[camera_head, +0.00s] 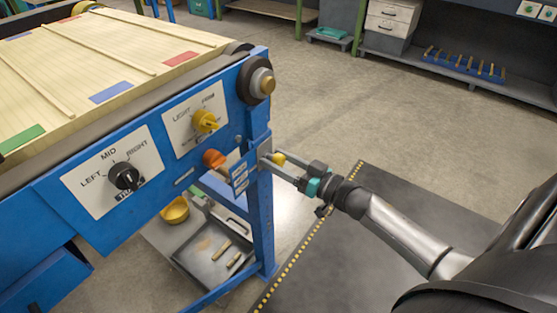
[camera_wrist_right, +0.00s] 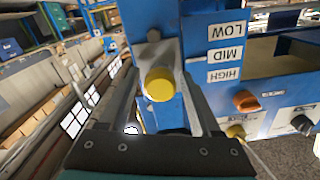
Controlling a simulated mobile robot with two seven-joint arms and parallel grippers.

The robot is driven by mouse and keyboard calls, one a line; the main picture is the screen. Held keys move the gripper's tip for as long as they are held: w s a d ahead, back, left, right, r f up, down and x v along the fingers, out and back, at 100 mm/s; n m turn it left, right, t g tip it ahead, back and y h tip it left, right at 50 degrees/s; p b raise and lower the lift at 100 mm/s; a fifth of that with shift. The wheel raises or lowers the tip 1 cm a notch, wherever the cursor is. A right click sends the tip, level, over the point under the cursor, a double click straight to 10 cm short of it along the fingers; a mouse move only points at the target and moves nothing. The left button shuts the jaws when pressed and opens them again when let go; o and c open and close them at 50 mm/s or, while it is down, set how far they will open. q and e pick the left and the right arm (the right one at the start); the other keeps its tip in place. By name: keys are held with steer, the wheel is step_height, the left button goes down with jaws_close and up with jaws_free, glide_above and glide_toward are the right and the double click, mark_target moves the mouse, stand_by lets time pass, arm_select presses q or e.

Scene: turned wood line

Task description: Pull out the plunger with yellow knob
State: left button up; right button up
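The plunger's yellow knob (camera_head: 278,158) sticks out from the blue post at the right end of the machine. It is large in the middle of the right wrist view (camera_wrist_right: 160,85), in front of a grey plate. My right gripper (camera_head: 276,163) is at the knob, with one finger on each side. In the wrist view its fingers are spread, with a gap visible between each finger and the knob, so it looks open. The plunger's shaft is hidden behind the knob. My left gripper is not in view.
Beside the knob are LOW, MID and HIGH labels (camera_wrist_right: 226,53) and an orange knob (camera_head: 213,159). The panel has a yellow LIGHT/FIRM knob (camera_head: 206,121) and a black LEFT/MID/RIGHT dial (camera_head: 124,176). A grey tray (camera_head: 207,262) lies below. The floor to the right is open.

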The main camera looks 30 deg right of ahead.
jaws_close()
stand_by(1.1)
